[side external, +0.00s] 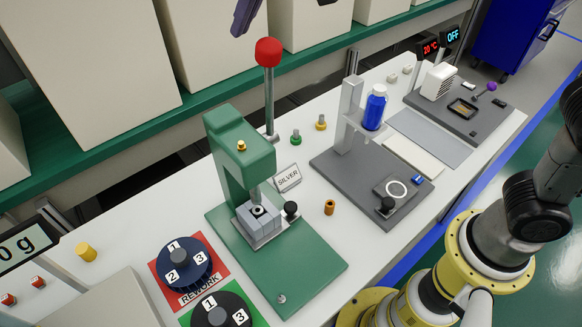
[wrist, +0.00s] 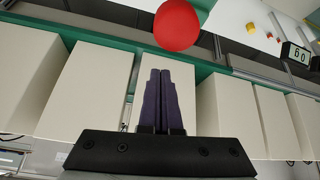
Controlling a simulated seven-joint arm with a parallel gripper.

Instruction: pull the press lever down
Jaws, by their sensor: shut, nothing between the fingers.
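The press is a green frame (side external: 239,145) on a green base plate, with a grey block (side external: 258,220) under its ram. Its lever is a grey rod (side external: 269,105) standing upright behind the press, topped by a red knob (side external: 268,51). My gripper's dark purple fingers (side external: 239,30) show at the top edge of the side view, above and left of the knob and apart from it. In the wrist view the fingers (wrist: 160,72) are closed together and empty, and the red knob (wrist: 177,24) appears just beyond their tips. The rest of my gripper is outside the side view.
Large beige bins (side external: 92,65) line the green shelf behind the bench, close to my gripper. A SILVER sign (side external: 288,178) and a grey stand with a blue bottle (side external: 374,108) are right of the press. Round numbered dials (side external: 183,262) lie at front left.

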